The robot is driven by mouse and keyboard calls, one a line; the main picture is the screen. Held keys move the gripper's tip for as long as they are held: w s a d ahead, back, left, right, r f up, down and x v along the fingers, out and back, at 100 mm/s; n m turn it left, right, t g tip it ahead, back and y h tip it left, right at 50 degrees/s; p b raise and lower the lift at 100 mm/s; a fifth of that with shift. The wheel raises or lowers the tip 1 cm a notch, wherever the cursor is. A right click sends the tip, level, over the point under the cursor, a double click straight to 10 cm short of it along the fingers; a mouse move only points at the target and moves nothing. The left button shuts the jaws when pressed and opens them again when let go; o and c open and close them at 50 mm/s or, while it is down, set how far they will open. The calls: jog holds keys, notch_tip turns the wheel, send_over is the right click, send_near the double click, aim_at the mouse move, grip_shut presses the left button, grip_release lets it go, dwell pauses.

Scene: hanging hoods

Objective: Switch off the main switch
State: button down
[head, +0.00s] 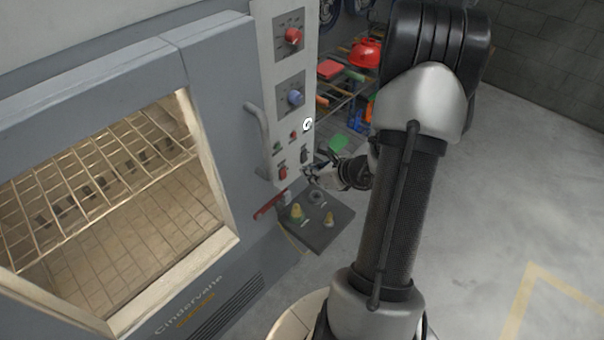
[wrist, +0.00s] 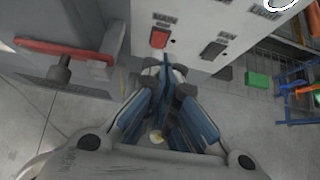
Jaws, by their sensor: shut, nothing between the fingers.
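The grey oven's control panel (head: 284,60) carries a red rocker switch (head: 283,173) and a black rocker switch (head: 304,156) near its lower end. My gripper (wrist: 168,75) is shut and empty, close to the panel's lower edge. Its fingertips show just below the red rocker in the wrist view; I cannot tell whether they touch the panel.
A red lever (wrist: 75,50) sticks out left of the panel. Above the rockers are a red knob (head: 292,36), a blue knob (head: 295,98) and a bar door handle (head: 256,135). A dark plate (head: 325,226) with knobs lies below. A cluttered shelf (head: 345,95) stands behind.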

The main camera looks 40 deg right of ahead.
jog(key=shift+s+d+r+p, duration=0.1)
jog(key=shift+s+r+p, duration=0.1)
jog(key=shift+s+r, duration=0.35)
jog(key=shift+s+r+p, duration=0.2)
jog(key=shift+s+r, duration=0.15)
jog(key=shift+r, duration=0.4)
jog(key=shift+s+d+r+p, duration=0.1)
jog(key=shift+s+r+p, duration=0.1)
jog(key=shift+s+r, duration=0.35)
jog(key=shift+r, duration=0.1)
jog(key=shift+w+a, duration=0.1)
jog(key=shift+a, duration=0.05)
